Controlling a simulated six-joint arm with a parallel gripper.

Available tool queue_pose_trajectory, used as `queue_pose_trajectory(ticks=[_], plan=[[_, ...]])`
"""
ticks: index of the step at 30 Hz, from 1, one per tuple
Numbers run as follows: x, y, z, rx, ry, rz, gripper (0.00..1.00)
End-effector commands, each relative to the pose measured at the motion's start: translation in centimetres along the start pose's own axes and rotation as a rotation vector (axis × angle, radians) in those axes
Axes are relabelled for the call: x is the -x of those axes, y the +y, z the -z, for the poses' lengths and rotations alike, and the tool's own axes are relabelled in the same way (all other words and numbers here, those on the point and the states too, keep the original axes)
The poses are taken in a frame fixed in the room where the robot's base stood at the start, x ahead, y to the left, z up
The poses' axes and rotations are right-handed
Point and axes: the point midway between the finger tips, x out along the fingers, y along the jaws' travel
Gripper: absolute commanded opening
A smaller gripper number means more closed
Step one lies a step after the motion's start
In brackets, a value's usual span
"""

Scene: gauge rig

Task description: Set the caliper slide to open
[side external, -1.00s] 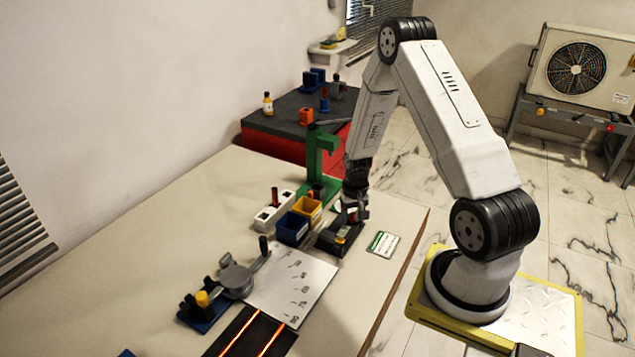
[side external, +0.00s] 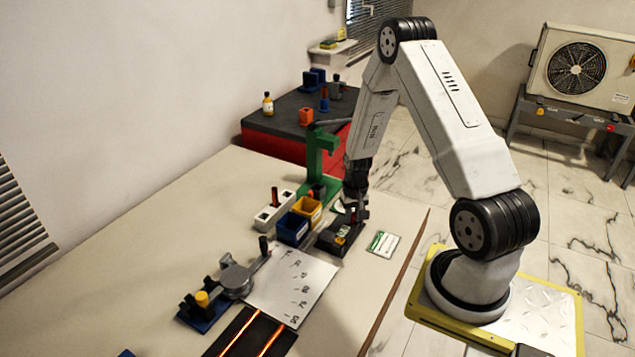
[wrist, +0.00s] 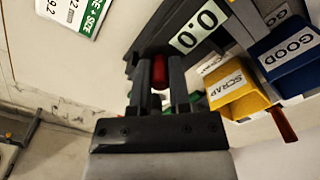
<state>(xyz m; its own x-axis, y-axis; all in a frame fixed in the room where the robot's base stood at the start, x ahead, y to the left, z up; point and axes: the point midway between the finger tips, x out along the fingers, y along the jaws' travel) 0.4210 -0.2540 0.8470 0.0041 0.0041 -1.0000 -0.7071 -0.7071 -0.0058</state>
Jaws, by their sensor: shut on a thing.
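The caliper (side external: 333,239) is a dark device on the table beside the small bins. In the wrist view its black body (wrist: 145,47) runs up to the right, and its display (wrist: 200,27) reads 0.0. A red knob (wrist: 159,72) on its slide stands between my fingers. My gripper (wrist: 158,82) is shut on this knob, one dark finger on each side. In the side view my gripper (side external: 356,212) is low over the caliper's far end. The arm and fingers hide part of the slide there.
A yellow SCRAP bin (wrist: 237,92) and a blue GOOD bin (wrist: 292,58) stand close beside the caliper. A green stand (side external: 319,165) rises behind. A green and white card (side external: 383,243) lies to the right. A white sheet (side external: 291,285) lies in front.

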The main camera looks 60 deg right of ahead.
Motion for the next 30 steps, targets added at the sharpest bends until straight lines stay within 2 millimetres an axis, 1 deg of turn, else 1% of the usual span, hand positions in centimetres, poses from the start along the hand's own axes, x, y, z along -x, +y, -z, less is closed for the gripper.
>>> queue_pose_trajectory(ticks=[20,23,30], plan=[[0.1,0.1,0.1,-0.001,0.000,0.000,0.00],[0.1,0.6,0.6,-0.003,0.001,0.000,0.00],[0.0,2.8,2.9,-0.003,0.002,0.000,0.00]])
